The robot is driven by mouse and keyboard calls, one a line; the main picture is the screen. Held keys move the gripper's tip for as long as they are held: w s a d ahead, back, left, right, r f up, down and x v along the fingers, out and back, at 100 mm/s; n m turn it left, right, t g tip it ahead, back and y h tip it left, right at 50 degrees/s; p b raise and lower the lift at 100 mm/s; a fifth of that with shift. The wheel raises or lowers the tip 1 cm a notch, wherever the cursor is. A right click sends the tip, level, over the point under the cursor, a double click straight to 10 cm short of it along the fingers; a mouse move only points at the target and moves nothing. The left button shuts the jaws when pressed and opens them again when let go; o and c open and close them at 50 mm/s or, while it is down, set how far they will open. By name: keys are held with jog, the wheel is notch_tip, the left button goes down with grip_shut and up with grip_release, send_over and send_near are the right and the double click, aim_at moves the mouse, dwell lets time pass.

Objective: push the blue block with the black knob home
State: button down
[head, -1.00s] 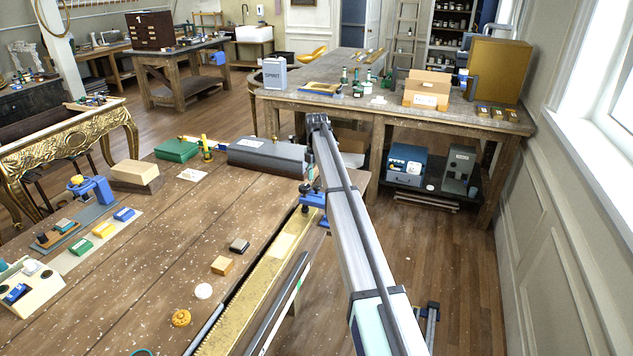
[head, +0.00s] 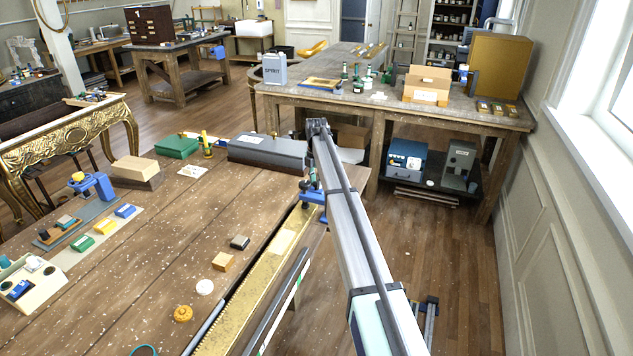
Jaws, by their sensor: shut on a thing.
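A small blue block (head: 19,290) with a dark spot on top, perhaps the black knob, sits at the sloping front of a cream box (head: 40,296) at the lower left edge of the head view. It is too small to tell how far it is seated. Another small blue block (head: 125,211) lies on a pale strip, with no black knob that I can make out. My arm runs from the bottom right up to a joint above the table's right edge.
Green (head: 82,243) and yellow (head: 105,227) blocks lie near the cream box. A blue holder (head: 95,184) stands behind them. A long brass rack (head: 262,275) and a blue clamp (head: 314,197) line the table's right edge. The middle of the wooden table (head: 175,250) is mostly bare.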

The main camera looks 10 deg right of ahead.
aim_at(310, 190)
jog(key=s+a, duration=0.1)
jog(key=s, duration=0.1)
jog(key=s+a+b, duration=0.1)
jog(key=s+a, duration=0.1)
jog(key=s, duration=0.1)
jog(key=shift+s+a+f, duration=0.1)
jog(key=shift+s, duration=0.2)
jog(key=c, duration=0.8)
grip_release()
jog(key=shift+c, duration=0.2)
notch_tip(310, 190, up, 12)
